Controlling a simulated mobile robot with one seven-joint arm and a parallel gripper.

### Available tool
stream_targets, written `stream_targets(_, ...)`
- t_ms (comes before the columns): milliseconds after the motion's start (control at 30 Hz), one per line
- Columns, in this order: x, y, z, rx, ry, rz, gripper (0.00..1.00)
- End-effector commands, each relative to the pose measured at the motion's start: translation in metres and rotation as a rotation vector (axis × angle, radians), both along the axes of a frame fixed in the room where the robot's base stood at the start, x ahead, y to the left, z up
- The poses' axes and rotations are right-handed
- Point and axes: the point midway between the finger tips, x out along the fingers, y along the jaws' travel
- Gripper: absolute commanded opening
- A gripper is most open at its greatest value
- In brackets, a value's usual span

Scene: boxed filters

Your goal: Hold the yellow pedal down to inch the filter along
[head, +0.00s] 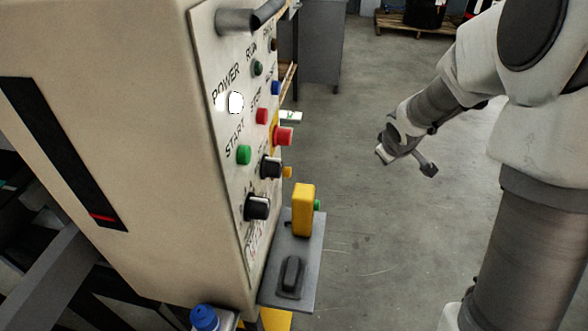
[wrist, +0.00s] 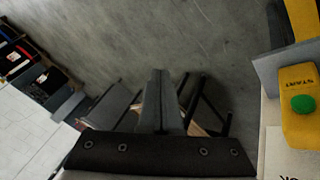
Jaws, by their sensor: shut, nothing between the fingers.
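In the wrist view a yellow box (wrist: 297,128) marked START with a green button (wrist: 303,104) is at the right edge. A yellow patch (head: 275,318) shows low beneath the cabinet, partly cut off; I cannot tell whether it is the pedal. My gripper (wrist: 160,80) is shut and empty, apart from all of these. In the head view it hangs over bare floor, right of the shelf.
The beige cabinet (head: 130,120) carries a panel of buttons and black knobs, with a lit white lamp (head: 235,102). A black pedestal-like piece (head: 291,277) sits on the shelf. A blue-capped item (head: 204,317) is at the bottom. The concrete floor (head: 370,230) is clear.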

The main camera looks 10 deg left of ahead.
Motion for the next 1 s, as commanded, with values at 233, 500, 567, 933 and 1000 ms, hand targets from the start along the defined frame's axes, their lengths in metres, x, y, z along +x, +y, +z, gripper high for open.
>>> stream_targets(233, 0.036, 0.026, -0.144, 0.005, 0.042, 0.230, 0.00)
stream_targets(500, 0.031, 0.067, -0.302, 0.086, 0.088, 0.485, 0.00)
stream_targets(567, 0.023, 0.078, -0.338, 0.115, 0.098, 0.539, 0.00)
stream_targets(933, -0.081, 0.145, -0.535, 0.369, 0.163, 0.839, 0.00)
stream_targets(1000, -0.105, 0.155, -0.560, 0.422, 0.171, 0.879, 0.00)
